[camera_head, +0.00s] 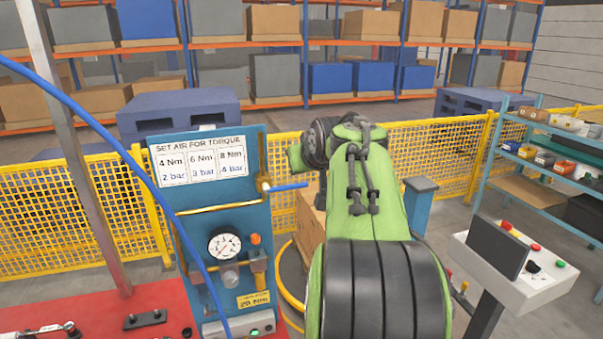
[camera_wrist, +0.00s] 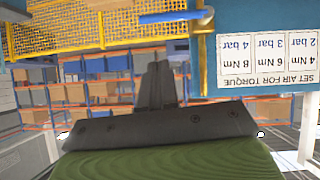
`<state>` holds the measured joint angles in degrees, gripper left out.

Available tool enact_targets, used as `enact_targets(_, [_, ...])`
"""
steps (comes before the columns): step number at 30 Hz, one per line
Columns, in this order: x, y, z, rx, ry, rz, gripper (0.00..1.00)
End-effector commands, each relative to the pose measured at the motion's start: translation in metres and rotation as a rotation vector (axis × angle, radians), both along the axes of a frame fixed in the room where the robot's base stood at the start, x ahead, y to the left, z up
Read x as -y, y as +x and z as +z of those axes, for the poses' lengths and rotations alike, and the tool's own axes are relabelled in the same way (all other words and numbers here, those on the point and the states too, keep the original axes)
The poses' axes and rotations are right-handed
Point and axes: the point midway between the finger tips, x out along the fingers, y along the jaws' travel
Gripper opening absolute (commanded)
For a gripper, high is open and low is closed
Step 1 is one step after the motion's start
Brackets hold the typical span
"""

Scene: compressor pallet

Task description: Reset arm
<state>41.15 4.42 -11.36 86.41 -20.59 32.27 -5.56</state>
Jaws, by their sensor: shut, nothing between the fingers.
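My green arm rises in the middle of the head view and hides my gripper there. In the wrist view, which is upside down, my gripper (camera_wrist: 158,68) shows as dark fingers close together with nothing between them. A blue air panel (camera_head: 255,150) stands left of my arm. It bears a torque chart (camera_head: 201,161), a round gauge (camera_head: 225,245) and a blue-handled lever (camera_head: 288,187). The chart also shows at the right of the wrist view (camera_wrist: 268,59), apart from my fingers.
A red bench (camera_head: 95,322) is at the lower left, with a blue hose (camera_head: 103,130) crossing above it. A control console (camera_head: 525,262) and a bin shelf (camera_head: 560,155) stand at the right. A yellow fence (camera_head: 450,155) and loaded racks (camera_head: 330,102) are behind.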

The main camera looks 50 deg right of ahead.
Motion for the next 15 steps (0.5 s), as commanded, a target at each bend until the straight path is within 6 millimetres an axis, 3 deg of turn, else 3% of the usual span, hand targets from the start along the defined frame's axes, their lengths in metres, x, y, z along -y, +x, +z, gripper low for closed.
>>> enact_targets(6, [-0.017, -0.031, 0.017, 0.001, -0.001, 0.001, 0.00])
enact_targets(15, [-0.020, -0.036, 0.022, -0.001, 0.001, 0.001, 0.00])
